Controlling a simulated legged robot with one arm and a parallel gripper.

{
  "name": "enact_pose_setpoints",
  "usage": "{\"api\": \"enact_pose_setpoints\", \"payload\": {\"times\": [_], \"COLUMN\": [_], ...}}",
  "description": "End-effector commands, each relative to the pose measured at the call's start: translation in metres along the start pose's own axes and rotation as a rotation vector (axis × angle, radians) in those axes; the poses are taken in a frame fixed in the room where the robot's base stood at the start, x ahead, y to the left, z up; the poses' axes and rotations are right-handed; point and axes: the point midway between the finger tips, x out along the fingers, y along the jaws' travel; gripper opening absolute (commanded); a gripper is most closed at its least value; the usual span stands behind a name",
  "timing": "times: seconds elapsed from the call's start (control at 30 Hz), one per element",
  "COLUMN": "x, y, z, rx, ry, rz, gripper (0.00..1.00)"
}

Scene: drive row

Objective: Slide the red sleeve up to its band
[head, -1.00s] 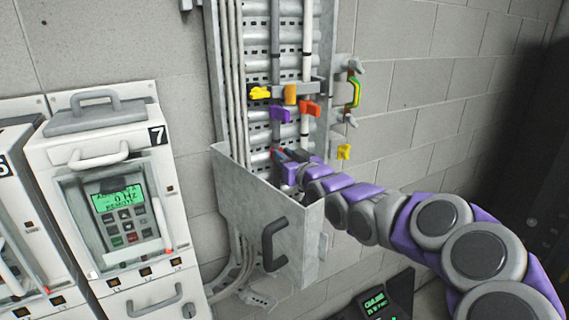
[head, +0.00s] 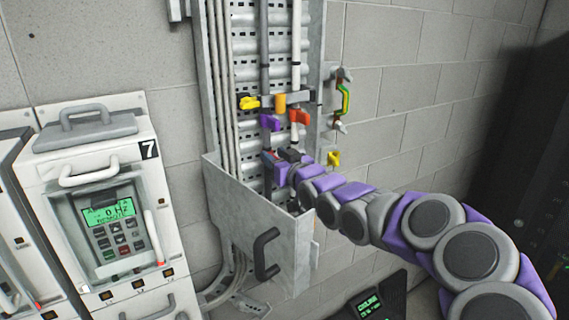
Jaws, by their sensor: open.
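My gripper (head: 279,158) reaches into the open-topped metal duct box, in front of the vertical conduits. Its fingers are small and partly hidden, and nothing is clearly held between them. A thin dark band (head: 296,62) shows higher on the white rod.
The duct box (head: 235,205) with a dark handle (head: 266,254) stands below. A yellow piece (head: 249,102) and an orange block (head: 280,102) sit on a crossbar above. A green-yellow handle (head: 345,98) is on the right. Drive unit 7 (head: 95,165) stands at left.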

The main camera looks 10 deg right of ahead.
Motion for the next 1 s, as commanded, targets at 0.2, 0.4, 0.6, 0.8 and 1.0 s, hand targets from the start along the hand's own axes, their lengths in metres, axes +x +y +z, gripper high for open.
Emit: {"api": "enact_pose_setpoints", "payload": {"times": [0.2,0.4,0.6,0.8,1.0], "x": [-0.024,-0.060,-0.096,-0.133,-0.158], "y": [0.002,0.001,0.002,0.003,0.002], "z": [0.000,0.002,0.002,0.002,0.002], "rx": [0.001,0.001,0.003,0.003,0.003], "ry": [0.002,0.001,0.003,0.002,0.001], "rz": [0.004,0.002,0.003,0.004,0.002], "gripper": [0.43,0.43,0.43,0.43,0.43]}}
